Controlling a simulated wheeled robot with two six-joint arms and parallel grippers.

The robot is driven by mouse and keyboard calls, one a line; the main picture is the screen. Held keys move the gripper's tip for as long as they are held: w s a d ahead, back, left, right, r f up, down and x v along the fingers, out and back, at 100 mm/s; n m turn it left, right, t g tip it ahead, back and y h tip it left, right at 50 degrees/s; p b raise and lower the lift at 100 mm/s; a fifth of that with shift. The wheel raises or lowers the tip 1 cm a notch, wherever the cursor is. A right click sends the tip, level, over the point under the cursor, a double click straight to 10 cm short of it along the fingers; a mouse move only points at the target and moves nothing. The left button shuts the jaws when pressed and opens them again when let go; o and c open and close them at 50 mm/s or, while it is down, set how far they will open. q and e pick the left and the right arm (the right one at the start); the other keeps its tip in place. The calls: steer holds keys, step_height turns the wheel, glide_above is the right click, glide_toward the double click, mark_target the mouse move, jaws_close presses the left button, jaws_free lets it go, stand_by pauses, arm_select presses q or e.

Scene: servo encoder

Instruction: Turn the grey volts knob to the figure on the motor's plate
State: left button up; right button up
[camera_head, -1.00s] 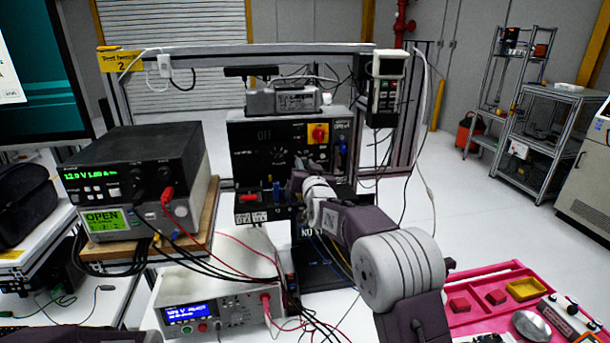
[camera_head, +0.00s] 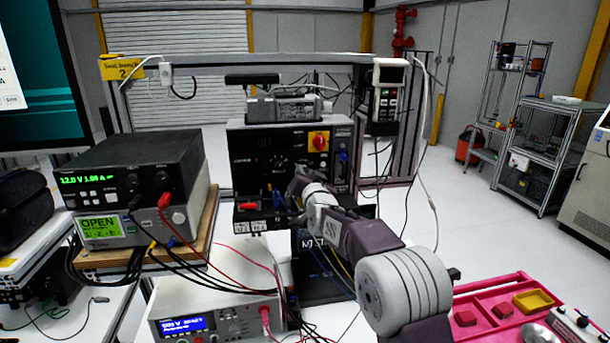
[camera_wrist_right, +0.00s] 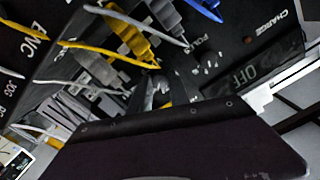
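My right gripper (camera_head: 297,187) is at the front of a black panel box (camera_head: 243,150), beside its lower right controls. In the right wrist view, my gripper's dark body fills the bottom, and small grey parts near its tip (camera_wrist_right: 153,92) meet the panel among plugs and cables. I cannot tell whether its fingers are open or shut, or what they touch. A grey motor-like unit (camera_head: 290,108) sits on top of the box; any plate on it is too small to read. No grey volts knob can be told for sure. My left gripper is out of view.
A black bench supply (camera_head: 130,165) with a green readout stands on a grey meter reading OPEN (camera_head: 105,226) at left. A white instrument (camera_head: 205,305) sits below. Cables hang in front. A pink tray (camera_head: 490,295) is at lower right.

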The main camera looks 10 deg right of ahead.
steer(key=o, duration=0.4)
steer(key=shift+d+r, duration=0.1)
steer(key=shift+r, duration=0.05)
steer(key=shift+s, duration=0.1)
steer(key=s+b, duration=0.3)
steer(key=s, duration=0.6)
steer(key=shift+b, duration=0.4)
